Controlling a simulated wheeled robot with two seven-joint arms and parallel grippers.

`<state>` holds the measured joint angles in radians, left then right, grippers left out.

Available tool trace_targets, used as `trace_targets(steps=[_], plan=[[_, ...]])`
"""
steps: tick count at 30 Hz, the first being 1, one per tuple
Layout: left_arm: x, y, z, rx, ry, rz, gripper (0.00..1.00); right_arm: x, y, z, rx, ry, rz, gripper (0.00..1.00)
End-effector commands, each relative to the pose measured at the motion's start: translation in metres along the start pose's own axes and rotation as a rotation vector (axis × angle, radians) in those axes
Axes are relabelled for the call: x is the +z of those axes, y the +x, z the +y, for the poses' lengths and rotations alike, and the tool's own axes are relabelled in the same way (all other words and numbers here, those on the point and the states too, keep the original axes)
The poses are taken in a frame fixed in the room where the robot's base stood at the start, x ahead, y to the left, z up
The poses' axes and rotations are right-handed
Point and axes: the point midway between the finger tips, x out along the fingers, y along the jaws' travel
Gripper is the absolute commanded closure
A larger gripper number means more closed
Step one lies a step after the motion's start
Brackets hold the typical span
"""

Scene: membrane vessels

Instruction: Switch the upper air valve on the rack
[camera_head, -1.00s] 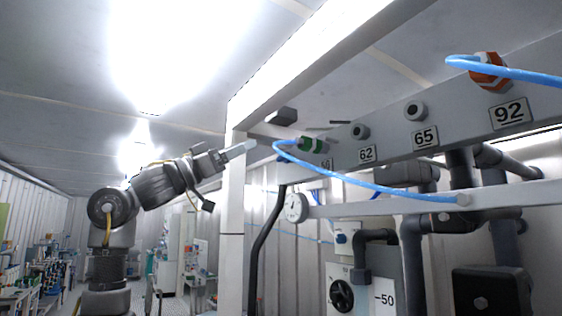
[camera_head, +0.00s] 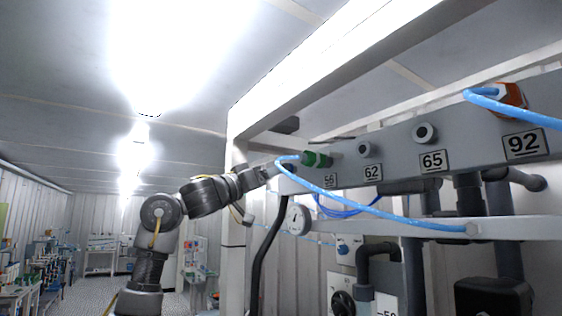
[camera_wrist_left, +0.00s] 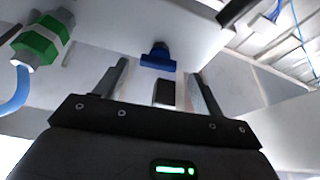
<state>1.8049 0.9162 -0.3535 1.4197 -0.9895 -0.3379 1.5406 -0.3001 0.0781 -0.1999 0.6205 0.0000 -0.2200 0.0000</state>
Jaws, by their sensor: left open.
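The rack's grey beam (camera_head: 395,158) slants across the right of the head view. A small blue valve-like part (camera_wrist_left: 158,57) sits on the rack's pale face in the left wrist view, with a dark block below it. I cannot make it out in the head view. My left gripper (camera_head: 272,170) is at the left end of the beam, close to the green fitting. In the left wrist view my gripper (camera_wrist_left: 160,74) is open, its fingers on either side of the line toward the blue part. Contact is not evident. My right gripper is out of view.
A green fitting (camera_head: 317,159) with a blue hose (camera_head: 375,210) is close beside my left gripper. An orange fitting (camera_head: 510,97) carries another hose.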

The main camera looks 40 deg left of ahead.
Motion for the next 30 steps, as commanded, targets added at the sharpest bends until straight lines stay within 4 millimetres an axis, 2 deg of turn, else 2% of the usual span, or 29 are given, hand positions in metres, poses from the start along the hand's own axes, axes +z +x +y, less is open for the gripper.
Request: trace_targets(steps=[1, 6, 16, 26, 27, 30], plan=[[-0.004, 0.009, 0.001, 0.001, 0.0, -0.002, 0.31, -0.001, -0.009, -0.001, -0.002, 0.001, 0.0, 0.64], [-0.001, 0.022, 0.001, 0.002, 0.0, -0.001, 0.31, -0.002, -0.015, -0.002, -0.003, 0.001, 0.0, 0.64], [0.0, 0.025, 0.0, 0.001, 0.001, 0.001, 0.31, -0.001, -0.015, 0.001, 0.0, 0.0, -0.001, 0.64], [0.0, 0.024, 0.0, 0.001, 0.002, 0.001, 0.73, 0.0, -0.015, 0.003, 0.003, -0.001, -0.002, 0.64], [0.0, 0.024, 0.0, 0.001, 0.002, 0.001, 0.76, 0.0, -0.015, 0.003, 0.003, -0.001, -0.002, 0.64], [-0.001, 0.025, 0.0, 0.011, 0.026, 0.0, 0.76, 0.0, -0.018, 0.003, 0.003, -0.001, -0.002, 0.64]])
